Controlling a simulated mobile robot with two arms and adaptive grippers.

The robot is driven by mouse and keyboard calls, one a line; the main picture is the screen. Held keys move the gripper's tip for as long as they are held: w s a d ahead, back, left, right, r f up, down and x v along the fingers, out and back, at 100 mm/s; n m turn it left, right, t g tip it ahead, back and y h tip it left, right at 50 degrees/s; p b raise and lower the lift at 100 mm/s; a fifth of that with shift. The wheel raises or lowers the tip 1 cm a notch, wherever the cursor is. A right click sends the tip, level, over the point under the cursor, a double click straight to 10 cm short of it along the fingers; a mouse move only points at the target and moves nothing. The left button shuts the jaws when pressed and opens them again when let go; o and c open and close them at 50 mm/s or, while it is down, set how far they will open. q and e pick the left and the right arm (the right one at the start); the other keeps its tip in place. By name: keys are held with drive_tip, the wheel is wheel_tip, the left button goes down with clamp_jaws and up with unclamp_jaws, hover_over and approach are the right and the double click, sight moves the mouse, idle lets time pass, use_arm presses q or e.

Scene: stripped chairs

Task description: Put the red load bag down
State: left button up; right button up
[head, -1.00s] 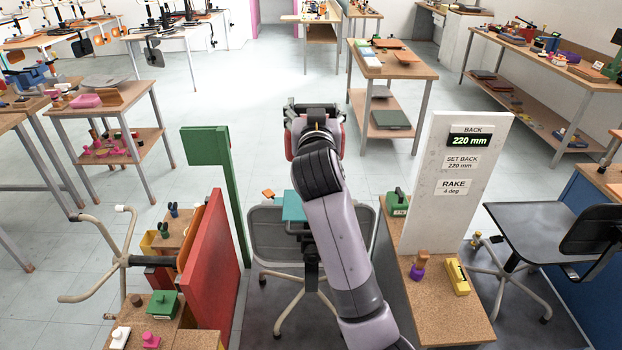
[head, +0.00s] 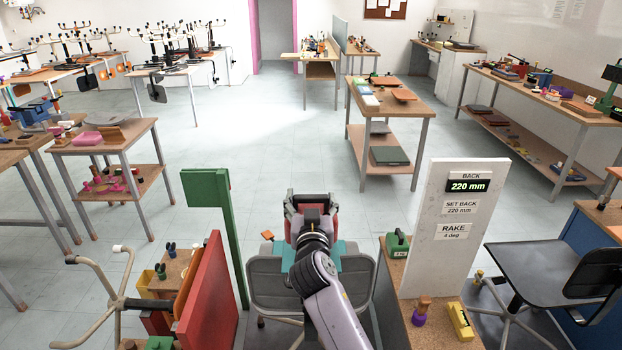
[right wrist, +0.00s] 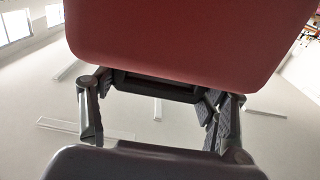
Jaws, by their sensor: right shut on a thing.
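The red load bag (head: 290,228) is mostly hidden behind my right gripper (head: 312,203) in the head view. Only narrow red edges show on both sides of the gripper. In the right wrist view the red bag (right wrist: 190,38) fills the top, with a dark bar along its lower edge. My right gripper (right wrist: 158,100) is shut on it there. In the head view, the bag is in line with the grey chair seat (head: 265,283) and a teal piece (head: 352,257). Whether it touches them is hidden. My left gripper is not in view.
A red panel (head: 212,300) and a green post (head: 230,235) stand left of the chair. A white board (head: 450,245) with back and rake labels stands on a wooden bench to the right. A dark chair (head: 540,250) is farther right. Floor beyond is open.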

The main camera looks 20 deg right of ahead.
drive_tip(key=shift+w+f, duration=0.1)
drive_tip(key=shift+f, duration=2.8)
drive_tip(key=o, duration=1.5)
drive_tip(key=shift+f, duration=0.45)
drive_tip(key=o, duration=0.4)
drive_tip(key=shift+s+a+r, duration=0.1)
drive_tip(key=shift+s+r, duration=0.05)
drive_tip(key=shift+s, duration=0.15)
drive_tip(key=shift+c, duration=0.2)
drive_tip(key=shift+o, duration=0.4)
drive_tip(key=shift+w, duration=0.1)
drive_tip(key=b+v, duration=0.3)
drive_tip(key=v, duration=0.9)
drive_tip(key=shift+b, duration=0.3)
